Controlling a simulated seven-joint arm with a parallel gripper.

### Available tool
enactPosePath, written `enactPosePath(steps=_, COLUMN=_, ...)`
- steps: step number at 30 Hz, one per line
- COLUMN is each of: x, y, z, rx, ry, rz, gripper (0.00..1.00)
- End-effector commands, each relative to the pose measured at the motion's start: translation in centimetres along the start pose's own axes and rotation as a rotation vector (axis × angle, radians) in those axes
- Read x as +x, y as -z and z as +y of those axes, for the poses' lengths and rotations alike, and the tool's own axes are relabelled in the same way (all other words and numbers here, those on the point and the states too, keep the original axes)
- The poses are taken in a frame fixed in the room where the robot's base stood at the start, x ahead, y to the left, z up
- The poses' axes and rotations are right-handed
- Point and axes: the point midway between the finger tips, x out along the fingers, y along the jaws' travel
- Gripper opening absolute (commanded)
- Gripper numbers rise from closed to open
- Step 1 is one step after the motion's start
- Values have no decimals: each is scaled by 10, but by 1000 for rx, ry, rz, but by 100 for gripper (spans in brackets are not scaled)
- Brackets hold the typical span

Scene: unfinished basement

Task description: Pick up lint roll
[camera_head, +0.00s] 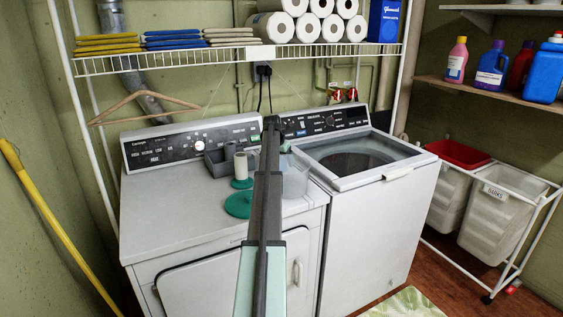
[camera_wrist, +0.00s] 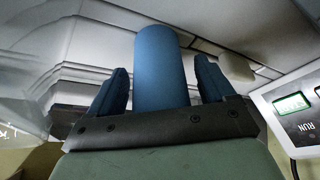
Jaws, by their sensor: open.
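In the wrist view, a smooth blue cylinder (camera_wrist: 161,62), which looks like the lint roll, lies between the two dark fingers of my gripper (camera_wrist: 162,72). The fingers are spread, one on each side of the cylinder, with a gap on both sides. The cylinder's lower end is hidden behind the gripper's dark crossbar. In the head view, my arm reaches over the washer and dryer toward the control panels. It hides the fingers and the blue cylinder there.
On the dryer top (camera_head: 165,205) stand a grey box (camera_head: 217,161), a pale cylinder (camera_head: 240,166), a green disc (camera_head: 239,205) and a translucent tub (camera_head: 294,178). The washer lid (camera_head: 396,173) is to the right. A wire shelf (camera_head: 200,62) with paper rolls hangs above. The dryer's left top is clear.

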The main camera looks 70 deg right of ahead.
Motion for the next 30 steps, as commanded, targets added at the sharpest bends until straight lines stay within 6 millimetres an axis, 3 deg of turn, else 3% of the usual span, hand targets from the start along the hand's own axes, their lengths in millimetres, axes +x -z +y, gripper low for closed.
enactPosePath(steps=4, x=0, y=0, z=0, rx=0, ry=0, rz=0, gripper=82)
enactPosePath(steps=21, x=-1, y=0, z=0, rx=0, ry=0, rz=1, gripper=28)
enactPosePath(steps=30, x=-4, y=2, z=0, rx=0, ry=1, rz=1, gripper=27)
